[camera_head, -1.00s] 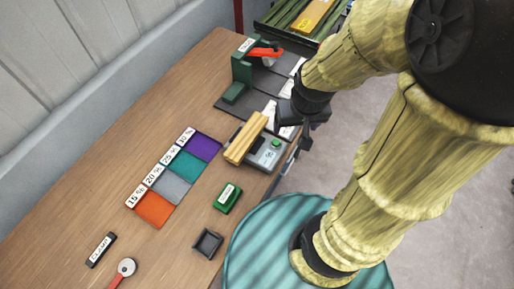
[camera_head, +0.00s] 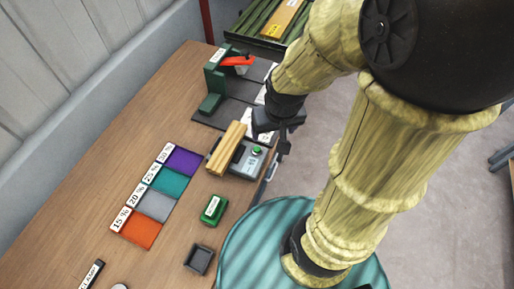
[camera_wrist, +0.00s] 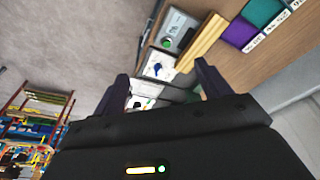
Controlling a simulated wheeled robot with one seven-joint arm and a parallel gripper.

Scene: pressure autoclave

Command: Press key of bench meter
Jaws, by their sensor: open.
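The bench meter (camera_head: 248,164) is a grey box near the right edge of the wooden bench, with a small round green key (camera_head: 257,150) on top. In the wrist view the meter (camera_wrist: 181,28) is at the top, with its green key (camera_wrist: 167,43) at its lower left. A pale wooden piece (camera_head: 228,147) lies along the meter's left side; I cannot tell whether it rests on it. My gripper (camera_head: 284,146) is beyond and right of the meter near the bench edge, apart from the key. In the wrist view its fingers (camera_wrist: 162,82) are open and empty.
A green press-like device with a red lever (camera_head: 237,61) stands beyond the meter. Coloured squares (camera_head: 172,180), a green block (camera_head: 214,209) and a dark small tray (camera_head: 199,259) lie on the bench (camera_head: 85,185). A rack of timber (camera_head: 264,24) is at the back.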

